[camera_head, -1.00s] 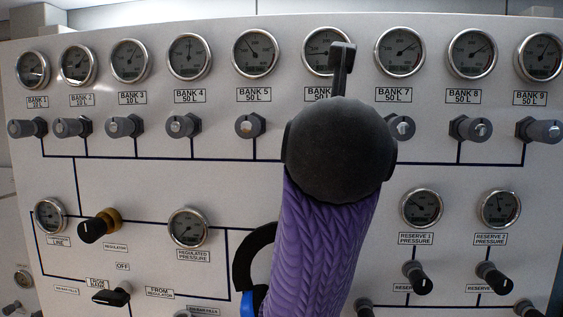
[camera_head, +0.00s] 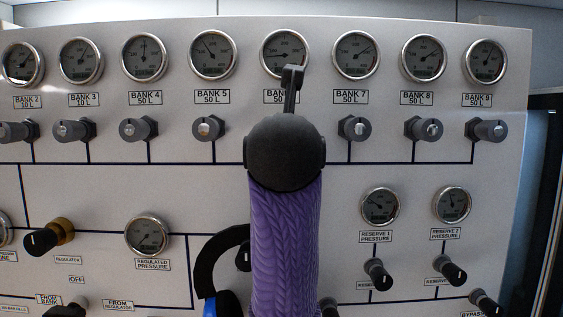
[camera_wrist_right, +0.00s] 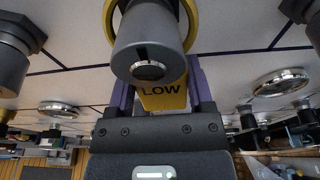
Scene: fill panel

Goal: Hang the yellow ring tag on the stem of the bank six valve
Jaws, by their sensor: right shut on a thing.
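The yellow ring tag (camera_wrist_right: 165,103), marked LOW, shows in the right wrist view. My right gripper (camera_wrist_right: 163,84) is shut on its flat body between two purple fingers. The tag's ring shows on both sides of a grey valve (camera_wrist_right: 148,38), whose round end is nearer the camera and covers part of the tag. The ring appears to be around this valve; whether it touches is hidden. In the head view my right arm covers the place of the bank six valve, between the bank 5 and bank 7 valves, and hides the tag. My left gripper is not in view.
The bank 5 valve (camera_head: 208,128) and bank 7 valve (camera_head: 354,128) stick out on either side of my right arm. A row of gauges runs above. Reserve valves (camera_head: 378,272) stick out lower right. Another valve (camera_wrist_right: 15,50) is at the wrist view's left.

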